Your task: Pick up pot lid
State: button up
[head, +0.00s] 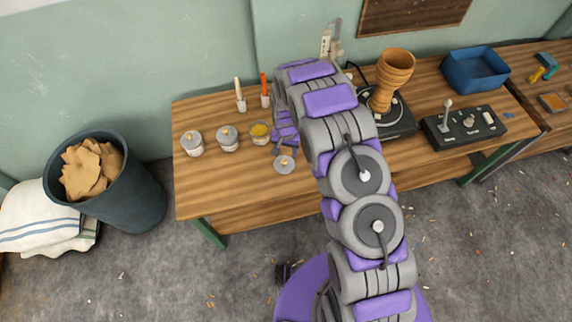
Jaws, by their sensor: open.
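A loose grey pot lid (285,165) with a small orange knob lies on the wooden table (240,188) near its front edge. My gripper (284,146) is open just behind the lid in the picture. I cannot tell whether it touches the lid; the view is small and my arm hides part of the gripper. An uncovered pot (260,135) with yellow contents stands to the left of the gripper. Two grey pots, the middle one (228,140) and the left one (193,145), stand further left with their lids on.
Two brushes or tools with pale (239,95) and orange (264,90) handles stand behind the pots. A clay goblet (393,80) on a wheel, a control box (465,127) and a blue bin (475,70) are to the right. The table's front left is clear.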

aim_at(285, 160)
jog(key=shift+a+f, duration=0.15)
jog(key=shift+f, duration=0.5)
jog(key=shift+a+f, duration=0.15)
jog(key=shift+f, duration=0.45)
jog(key=shift+a+f, duration=0.45)
jog(key=shift+f, duration=0.05)
jog(key=f, duration=0.1)
jog(key=f+b, duration=0.1)
jog(key=f, duration=0.1)
jog(key=shift+w+d+f+b, duration=0.1)
jog(key=shift+d+f+b, duration=0.15)
jog(key=shift+d+b, duration=0.05)
jog(key=shift+d+f, duration=0.25)
jog(key=shift+f, duration=0.15)
jog(key=shift+a+r, duration=0.1)
jog(key=shift+c, duration=0.2)
jog(key=shift+a, duration=0.35)
jog(key=c, duration=0.5)
jog(key=shift+d, duration=0.25)
grip_shut()
